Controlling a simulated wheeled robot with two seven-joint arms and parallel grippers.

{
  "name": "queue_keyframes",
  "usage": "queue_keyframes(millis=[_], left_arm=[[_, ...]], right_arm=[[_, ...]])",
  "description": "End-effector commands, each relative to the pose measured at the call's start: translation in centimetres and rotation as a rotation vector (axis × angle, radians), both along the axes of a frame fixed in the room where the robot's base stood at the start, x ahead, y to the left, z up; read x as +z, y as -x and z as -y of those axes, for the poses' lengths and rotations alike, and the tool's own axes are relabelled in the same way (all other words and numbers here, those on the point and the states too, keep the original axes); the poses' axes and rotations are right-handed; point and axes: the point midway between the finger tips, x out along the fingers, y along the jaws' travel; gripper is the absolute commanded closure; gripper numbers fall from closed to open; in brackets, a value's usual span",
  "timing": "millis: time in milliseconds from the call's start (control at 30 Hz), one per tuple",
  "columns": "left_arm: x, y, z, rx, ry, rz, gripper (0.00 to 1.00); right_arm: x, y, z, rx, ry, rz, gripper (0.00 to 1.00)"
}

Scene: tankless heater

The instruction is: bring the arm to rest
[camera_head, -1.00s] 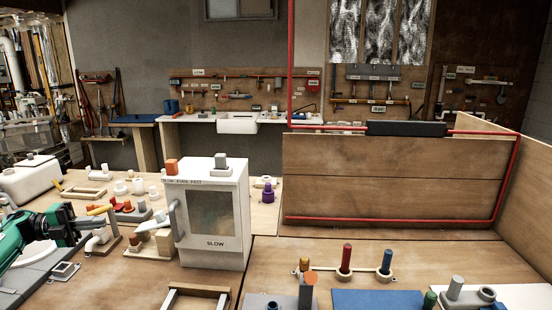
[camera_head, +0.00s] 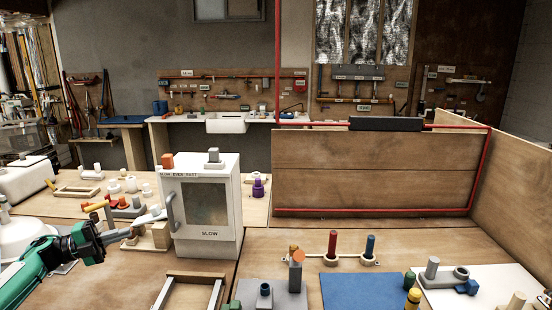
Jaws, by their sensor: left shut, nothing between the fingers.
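My left arm, green and black, comes in from the lower left. Its gripper (camera_head: 127,233) is shut and empty. It is beside a small wooden stand (camera_head: 152,239) with a pale lever on top, left of the white heater box. Whether it touches the stand cannot be told. The heater box (camera_head: 205,205) is upright, with a dark window, a grey side handle, the word SLOW on its front, and an orange block and a grey block on its top. My right gripper is not in view.
Pipe fittings and an orange-handled piece (camera_head: 96,206) crowd the bench behind my left gripper. A wooden frame (camera_head: 190,292), a blue mat (camera_head: 362,291) and several coloured pegs are at the front. A wooden panel (camera_head: 375,172) with red pipe stands behind. Bare bench shows right of the heater box.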

Motion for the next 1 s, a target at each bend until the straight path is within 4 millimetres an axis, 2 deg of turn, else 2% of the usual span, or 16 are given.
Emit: queue_keyframes(millis=[33, 167, 300, 533, 767, 867, 1000], left_arm=[[-0.9, -0.3, 1.4, 0.015, 0.024, -0.010, 1.00], [-3.2, -1.3, 5.0, 0.088, 0.091, -0.046, 1.00], [-6.4, -1.8, 9.8, 0.209, 0.197, -0.120, 1.00], [-11.7, -0.3, 15.7, 0.449, 0.371, -0.308, 1.00], [-17.1, 4.1, 19.2, 0.709, 0.507, -0.568, 1.00], [-19.3, 7.0, 20.1, 0.824, 0.549, -0.699, 1.00], [-22.3, 11.9, 21.0, 0.984, 0.588, -0.899, 1.00]], right_arm=[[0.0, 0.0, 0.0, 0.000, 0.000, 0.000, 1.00], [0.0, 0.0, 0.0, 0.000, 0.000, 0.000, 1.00], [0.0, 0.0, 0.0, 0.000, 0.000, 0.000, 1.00], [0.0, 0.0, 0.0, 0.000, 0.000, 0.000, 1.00], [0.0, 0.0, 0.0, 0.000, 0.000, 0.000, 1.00], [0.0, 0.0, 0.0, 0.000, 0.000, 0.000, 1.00], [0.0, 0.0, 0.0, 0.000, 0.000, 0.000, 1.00]])
